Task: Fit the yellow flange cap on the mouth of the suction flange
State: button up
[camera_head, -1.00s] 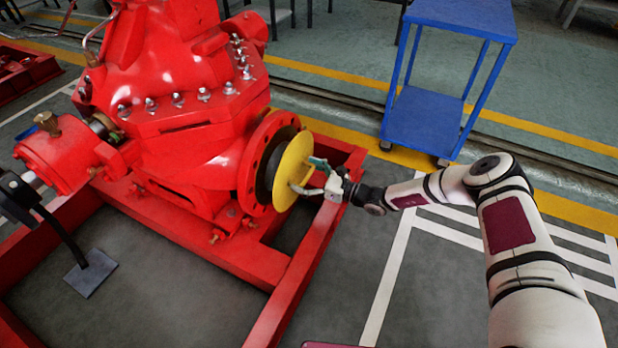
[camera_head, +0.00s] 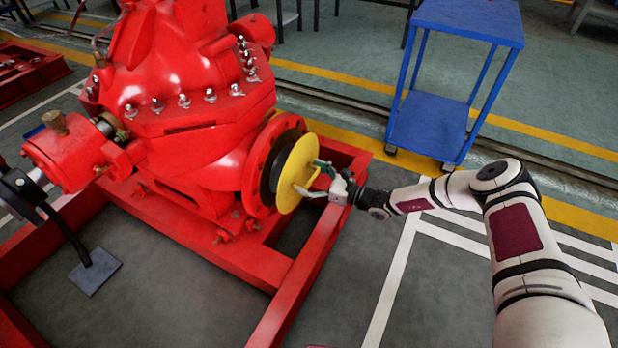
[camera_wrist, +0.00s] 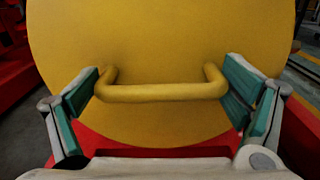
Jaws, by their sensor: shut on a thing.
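The yellow flange cap (camera_head: 300,174) is a round disc with a bar handle, standing on edge in front of the suction flange (camera_head: 262,172) of the red pump. My gripper (camera_head: 323,184) is shut on the cap's handle. In the wrist view the handle (camera_wrist: 162,92) runs between the two green-padded fingers, and the disc (camera_wrist: 165,40) fills most of the picture. The cap's face is turned towards the flange. The dark mouth shows between cap and flange at the left. I cannot tell whether the cap's rim touches the mouth.
The red pump (camera_head: 190,90) sits on a red base frame (camera_head: 300,268), whose rail passes below my gripper. A blue trolley (camera_head: 432,125) stands behind to the right. The floor right of the frame is clear, with white and yellow lines.

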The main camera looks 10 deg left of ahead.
aim_at(301, 173)
jog(key=shift+b+x, duration=1.2)
jog(key=shift+x, duration=1.65)
dwell(0.3)
jog(key=o, duration=1.1)
jog(key=shift+c, duration=0.2)
jog(key=shift+d, duration=0.15)
jog(key=shift+d, duration=0.35)
jog(key=p+v, duration=0.2)
jog(key=v, duration=0.4)
jog(key=shift+s+d, duration=0.25)
